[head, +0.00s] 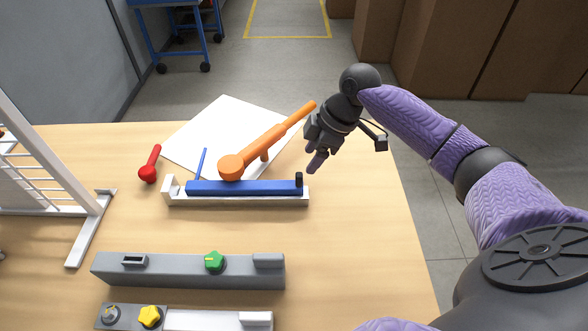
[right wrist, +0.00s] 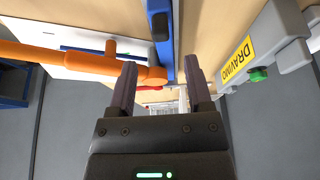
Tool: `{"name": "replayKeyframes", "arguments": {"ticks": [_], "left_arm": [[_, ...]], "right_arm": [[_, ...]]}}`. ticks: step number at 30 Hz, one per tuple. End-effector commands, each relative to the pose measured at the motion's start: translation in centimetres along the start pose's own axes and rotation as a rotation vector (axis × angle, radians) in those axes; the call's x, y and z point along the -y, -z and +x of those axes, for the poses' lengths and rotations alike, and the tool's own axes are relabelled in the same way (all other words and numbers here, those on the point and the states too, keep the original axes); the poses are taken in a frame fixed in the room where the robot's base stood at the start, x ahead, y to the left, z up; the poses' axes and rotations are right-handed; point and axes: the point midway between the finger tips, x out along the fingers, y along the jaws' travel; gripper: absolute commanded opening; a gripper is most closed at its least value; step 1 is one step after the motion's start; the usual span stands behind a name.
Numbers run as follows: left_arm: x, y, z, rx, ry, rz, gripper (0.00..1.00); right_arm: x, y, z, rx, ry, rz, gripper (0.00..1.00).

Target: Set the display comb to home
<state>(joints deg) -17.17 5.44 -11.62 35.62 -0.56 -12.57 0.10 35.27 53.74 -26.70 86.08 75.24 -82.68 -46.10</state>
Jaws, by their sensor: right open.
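My left gripper is not in view.
A red handle (head: 150,165) lies left. Grey housings with a green knob (head: 214,261) and yellow knob (head: 150,316) are in front. A white wire rack (head: 90,225) stands left. The table's right side is clear.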

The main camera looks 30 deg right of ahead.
Motion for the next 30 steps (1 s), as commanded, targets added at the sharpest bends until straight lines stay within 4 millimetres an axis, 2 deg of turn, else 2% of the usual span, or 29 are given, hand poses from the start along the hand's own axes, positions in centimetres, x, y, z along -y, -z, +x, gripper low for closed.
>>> {"name": "replayKeyframes", "arguments": {"ticks": [1,3,7,11,18,20,27,28,30], "left_arm": [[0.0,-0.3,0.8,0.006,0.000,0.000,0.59],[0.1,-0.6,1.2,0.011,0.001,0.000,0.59],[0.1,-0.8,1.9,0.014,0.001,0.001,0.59],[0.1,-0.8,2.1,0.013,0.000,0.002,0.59],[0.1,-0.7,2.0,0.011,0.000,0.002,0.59],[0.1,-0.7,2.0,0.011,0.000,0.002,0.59],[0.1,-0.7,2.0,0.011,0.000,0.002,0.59],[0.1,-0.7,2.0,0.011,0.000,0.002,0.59],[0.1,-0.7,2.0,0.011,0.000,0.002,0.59]], "right_arm": [[0.1,-0.1,1.7,-0.002,0.004,0.001,0.65],[0.1,-0.1,3.5,-0.002,0.004,0.001,0.65],[0.1,-0.1,5.8,-0.001,0.002,0.001,0.65],[0.0,0.0,6.8,0.000,0.000,-0.001,0.65],[0.0,0.0,6.9,0.000,-0.002,0.000,0.65],[0.1,0.0,6.9,0.000,-0.001,0.000,0.54],[0.1,0.0,6.9,0.000,-0.001,0.000,0.03],[0.1,0.0,6.9,0.000,-0.001,0.000,0.00],[0.1,0.0,6.9,0.000,-0.001,0.000,0.00]]}}
